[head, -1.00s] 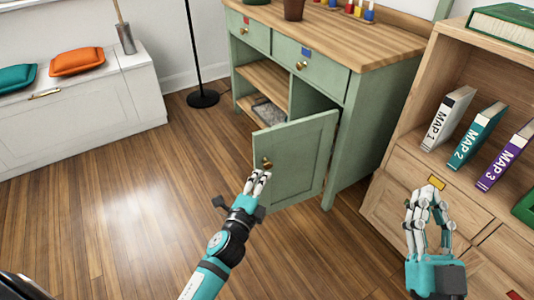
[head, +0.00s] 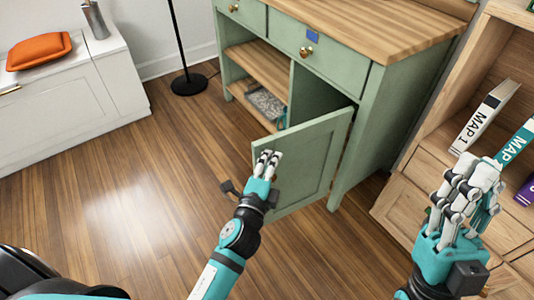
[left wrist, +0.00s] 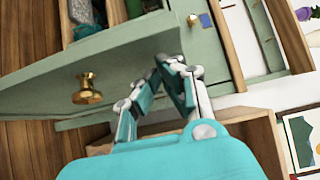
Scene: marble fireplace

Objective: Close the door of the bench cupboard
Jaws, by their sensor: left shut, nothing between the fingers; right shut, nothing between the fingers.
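The green bench cupboard (head: 378,110) has a wooden top. Its door (head: 300,165) stands open, swung out toward me from the hinge on the right, and part of the inside shows. My left gripper (head: 268,160) is shut and empty at the door's free edge; it hides the door knob in the head view. In the left wrist view the brass knob (left wrist: 86,90) shows on the door face, left of the fingers (left wrist: 165,75). I cannot tell whether the fingers touch the door. My right gripper (head: 468,190) is shut and empty in front of the wooden bookcase.
A wooden bookcase (head: 400,208) with upright books such as MAP 1 (head: 485,117) stands at the right. A white bench (head: 60,100) with an orange cushion (head: 38,51) is at the left. A black lamp base (head: 189,84) stands behind. The floor in front is clear.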

